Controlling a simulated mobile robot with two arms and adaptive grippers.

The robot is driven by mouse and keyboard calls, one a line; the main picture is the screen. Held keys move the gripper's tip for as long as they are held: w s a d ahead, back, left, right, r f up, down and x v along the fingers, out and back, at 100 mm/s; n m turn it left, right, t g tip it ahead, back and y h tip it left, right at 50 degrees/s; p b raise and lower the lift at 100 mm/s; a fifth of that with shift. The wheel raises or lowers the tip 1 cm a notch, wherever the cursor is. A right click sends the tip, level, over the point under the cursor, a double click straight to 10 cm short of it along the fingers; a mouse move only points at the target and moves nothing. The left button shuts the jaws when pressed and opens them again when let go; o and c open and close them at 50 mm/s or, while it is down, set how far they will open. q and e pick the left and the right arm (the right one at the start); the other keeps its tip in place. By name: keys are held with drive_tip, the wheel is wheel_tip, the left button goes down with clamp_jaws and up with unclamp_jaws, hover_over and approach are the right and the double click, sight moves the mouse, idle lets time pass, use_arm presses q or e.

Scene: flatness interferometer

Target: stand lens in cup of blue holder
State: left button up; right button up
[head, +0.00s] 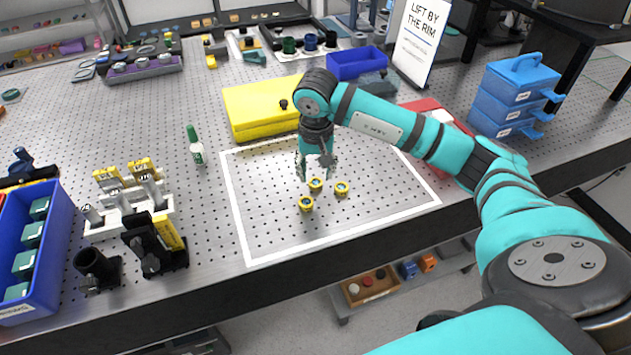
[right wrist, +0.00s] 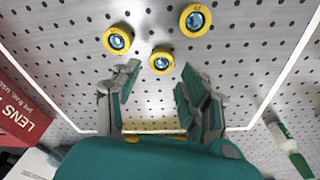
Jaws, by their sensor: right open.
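Three small lenses in yellow rings lie flat on the perforated table inside a white outline: a front-left one (head: 306,204), a right one (head: 342,188) and one closest to the gripper (head: 315,184). In the right wrist view the closest lens (right wrist: 161,62) sits just beyond the fingertips, with the other lenses (right wrist: 117,40) (right wrist: 196,20) farther out. My right gripper (head: 316,168) is open and empty, pointing down above the table behind the lenses. A small blue cup-like piece (head: 331,39) stands at the back; I cannot tell if it is the blue holder. My left gripper is not in view.
A yellow case (head: 262,105) lies behind the outlined area. A white rack (head: 130,207) and a blue bin (head: 14,303) are at left. A "Lift by the rim" sign (head: 422,40) stands at the back. The outlined area's right part is clear.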

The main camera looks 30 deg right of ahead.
sight(316, 182)
drive_tip(key=f, duration=0.1)
drive_tip(key=f+p, duration=0.1)
drive_tip(key=f, duration=0.1)
drive_tip(key=shift+w+f, duration=0.2)
drive_tip(key=shift+f, duration=0.05)
drive_tip(key=shift+w+d+f, duration=0.1)
drive_tip(key=shift+f, duration=0.2)
drive_tip(key=c, duration=0.9)
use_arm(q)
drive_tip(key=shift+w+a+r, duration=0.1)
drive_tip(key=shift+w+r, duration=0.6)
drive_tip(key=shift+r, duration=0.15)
use_arm(e)
drive_tip(key=shift+o, duration=0.2)
drive_tip(key=shift+r, duration=0.1)
